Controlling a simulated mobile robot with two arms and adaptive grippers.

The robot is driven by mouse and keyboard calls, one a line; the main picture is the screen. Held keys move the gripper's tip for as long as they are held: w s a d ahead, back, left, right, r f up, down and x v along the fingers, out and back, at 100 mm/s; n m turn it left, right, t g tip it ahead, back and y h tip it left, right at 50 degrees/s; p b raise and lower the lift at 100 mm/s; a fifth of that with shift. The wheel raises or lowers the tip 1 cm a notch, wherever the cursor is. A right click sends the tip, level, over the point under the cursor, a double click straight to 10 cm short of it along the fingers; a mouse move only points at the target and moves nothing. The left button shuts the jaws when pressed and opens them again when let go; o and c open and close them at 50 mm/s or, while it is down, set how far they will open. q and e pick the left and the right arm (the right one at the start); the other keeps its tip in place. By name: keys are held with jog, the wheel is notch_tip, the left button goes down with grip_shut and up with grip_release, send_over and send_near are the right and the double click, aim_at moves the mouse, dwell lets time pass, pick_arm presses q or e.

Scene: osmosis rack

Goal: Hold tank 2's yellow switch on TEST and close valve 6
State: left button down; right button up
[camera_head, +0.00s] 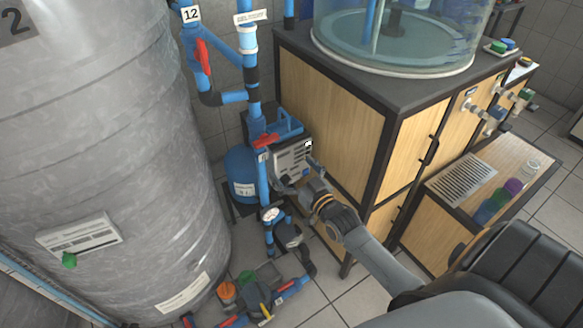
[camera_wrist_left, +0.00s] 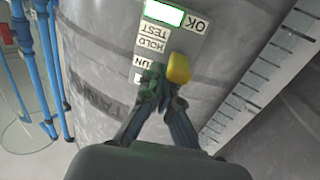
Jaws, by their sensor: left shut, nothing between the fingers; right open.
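Tank 2 (camera_head: 110,150) is the large grey tank at the left of the head view. In the left wrist view, the yellow switch (camera_wrist_left: 179,68) sticks out beside the labels TEST and HOLD, which appear upside down. My left gripper (camera_wrist_left: 166,92) is shut with its tips right at the switch; I cannot tell whether they press on it. A green part shows beside the tips. My right gripper (camera_head: 301,178) is open in front of a grey box. A red valve handle (camera_head: 265,141) lies across the blue pipe just beyond it. I cannot read which valve is 6.
Another red handle (camera_head: 203,55) hangs near the tag 12 (camera_head: 191,14). A wooden cabinet (camera_head: 335,125) stands right of my right gripper. A gauge (camera_head: 270,214) and pipe fittings sit below. More red-handled pipework (camera_head: 255,302) lies near the floor. Tiled floor shows between.

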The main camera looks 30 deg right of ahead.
pick_arm(q)
notch_tip(320, 180, up, 8)
jog(key=p, duration=0.4)
dwell(0.3)
jog(key=shift+f, duration=0.1)
jog(key=s+a+b, duration=0.1)
jog(key=s+b, duration=0.5)
jog(key=s, duration=0.3)
jog(key=shift+a+b, duration=0.2)
jog(key=shift+b, duration=0.2)
dwell(0.4)
